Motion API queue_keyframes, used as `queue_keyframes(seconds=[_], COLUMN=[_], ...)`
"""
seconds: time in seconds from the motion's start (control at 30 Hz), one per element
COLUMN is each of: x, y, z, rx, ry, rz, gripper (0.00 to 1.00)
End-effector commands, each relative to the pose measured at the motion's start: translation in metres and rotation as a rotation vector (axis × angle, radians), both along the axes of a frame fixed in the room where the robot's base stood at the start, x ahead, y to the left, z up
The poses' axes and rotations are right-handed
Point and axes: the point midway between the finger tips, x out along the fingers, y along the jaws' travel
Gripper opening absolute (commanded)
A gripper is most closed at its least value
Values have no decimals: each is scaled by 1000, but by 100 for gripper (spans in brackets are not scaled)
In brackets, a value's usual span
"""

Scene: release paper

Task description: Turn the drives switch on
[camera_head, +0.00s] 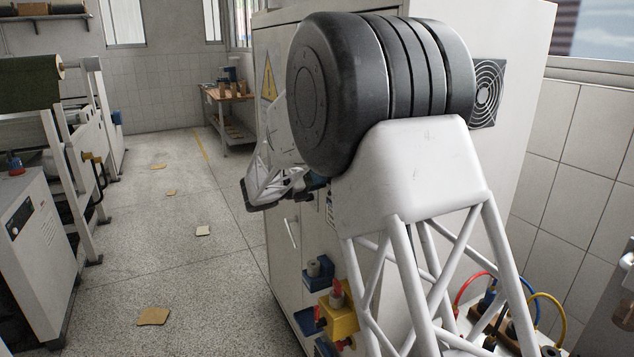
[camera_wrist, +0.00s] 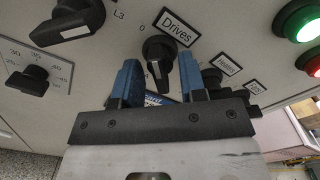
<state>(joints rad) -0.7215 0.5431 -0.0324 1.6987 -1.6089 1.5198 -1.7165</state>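The drives switch (camera_wrist: 159,52) is a black rotary knob under a tilted "Drives" label (camera_wrist: 177,27) on a pale panel in the wrist view. A "0" is marked at its upper left. Its bar points down the picture, and I cannot tell for sure which mark it is set to. My gripper (camera_wrist: 158,66) is open, with one blue finger on each side of the knob. A gap shows beside the fingers, and contact with the knob is not clear. In the head view my gripper (camera_head: 316,182) is at the cabinet front, mostly behind my arm, and the switch is hidden.
Close by are another black rotary switch (camera_wrist: 70,20), a numbered dial (camera_wrist: 32,76), smaller knobs labelled "Heaters" and "Fans" (camera_wrist: 253,86), and a green lamp (camera_wrist: 308,30). The cabinet (camera_head: 520,100) stands behind my arm. The floor aisle (camera_head: 170,250) has several paper scraps.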

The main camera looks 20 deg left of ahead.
Motion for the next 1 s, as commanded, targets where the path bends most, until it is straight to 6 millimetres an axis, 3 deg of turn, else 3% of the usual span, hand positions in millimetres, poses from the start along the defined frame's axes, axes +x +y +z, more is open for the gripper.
queue_keyframes(seconds=[0.17, 0.4, 1.0], x=[0, 0, 0], y=[0, 0, 0], z=[0, 0, 1], rx=[0, 0, 106], ry=[0, 0, -105], rz=[0, 0, 1], gripper=[38, 3, 3])
